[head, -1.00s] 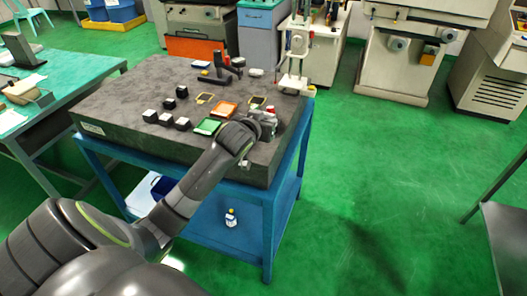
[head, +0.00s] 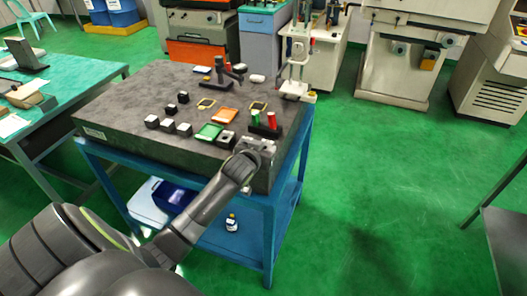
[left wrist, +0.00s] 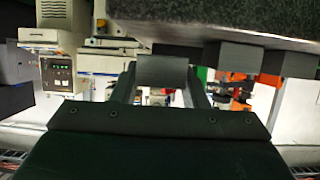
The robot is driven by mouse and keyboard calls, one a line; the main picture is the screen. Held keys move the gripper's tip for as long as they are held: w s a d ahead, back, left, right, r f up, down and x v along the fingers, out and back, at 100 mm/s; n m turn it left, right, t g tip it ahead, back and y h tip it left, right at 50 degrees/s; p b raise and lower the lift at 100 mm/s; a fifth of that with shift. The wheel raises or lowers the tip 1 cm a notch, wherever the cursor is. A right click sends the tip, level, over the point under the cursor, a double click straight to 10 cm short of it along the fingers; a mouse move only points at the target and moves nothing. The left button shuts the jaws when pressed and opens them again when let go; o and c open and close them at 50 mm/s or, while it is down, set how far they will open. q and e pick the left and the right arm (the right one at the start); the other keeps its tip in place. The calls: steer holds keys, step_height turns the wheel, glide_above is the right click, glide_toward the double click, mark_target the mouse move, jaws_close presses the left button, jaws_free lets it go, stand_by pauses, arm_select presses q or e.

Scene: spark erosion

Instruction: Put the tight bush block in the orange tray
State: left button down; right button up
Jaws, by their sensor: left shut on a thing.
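The orange tray (head: 225,116) lies flat on the dark stone slab and looks empty. My left gripper (head: 266,147) is at the slab's front right edge, to the right of and nearer than the orange tray. In the left wrist view, its fingers (left wrist: 160,88) are shut on a plain dark grey block (left wrist: 162,70). In the head view my wrist largely hides this block. I cannot read a label on it, so I cannot tell if it is the tight bush block. My right gripper is not in view.
A green tray (head: 209,131) lies nearer than the orange one, with a dark block (head: 227,138) beside it. Red (head: 272,120) and green (head: 255,118) upright cylinders stand behind my gripper. Several white-topped blocks (head: 168,125) stand left. A gauge stand (head: 297,70) is at the back right.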

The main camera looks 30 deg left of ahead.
arm_select(q)
steer(key=shift+f, duration=0.65)
steer(key=shift+f, duration=0.2)
steer(key=c, duration=0.8)
jaws_free()
steer(key=shift+c, duration=0.2)
steer(key=shift+f+b, duration=0.25)
steer(key=shift+b, duration=0.2)
steer(key=b+v, duration=0.2)
steer(key=v, duration=1.5)
steer(key=shift+s+a+r, duration=0.25)
steer(key=shift+a+r, duration=0.05)
steer(key=shift+r, duration=0.05)
